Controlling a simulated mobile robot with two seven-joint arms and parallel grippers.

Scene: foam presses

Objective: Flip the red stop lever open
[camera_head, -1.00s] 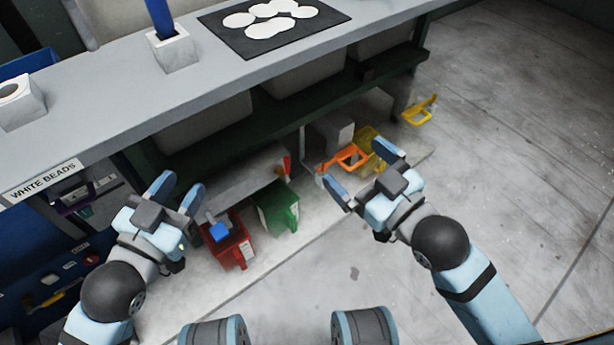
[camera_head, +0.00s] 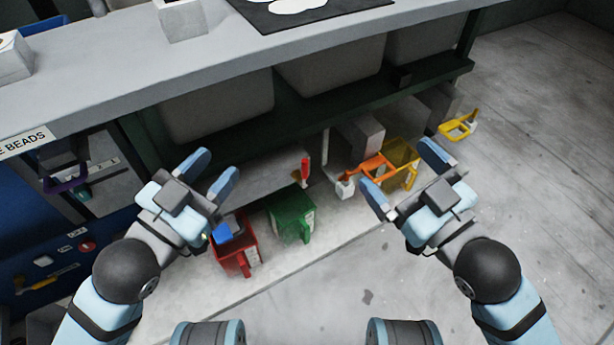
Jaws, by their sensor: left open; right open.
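A small upright red lever (camera_head: 305,172) stands under the bench, at the right end of a low grey block (camera_head: 262,172). It looks like the stop lever, but it is too small to tell its exact position. My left gripper (camera_head: 216,170) is open and empty, to the left of the lever and apart from it. My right gripper (camera_head: 402,170) is open to the right of the lever, with nothing between its fingers that I can tell is held.
A red bin (camera_head: 240,262) holding a blue item (camera_head: 230,232), a green bin (camera_head: 292,215) and a yellow bin (camera_head: 405,160) with an orange handle (camera_head: 370,168) stand on the floor. The grey bench (camera_head: 270,55) overhangs them. A blue panel (camera_head: 60,280) is at left. Open floor lies right.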

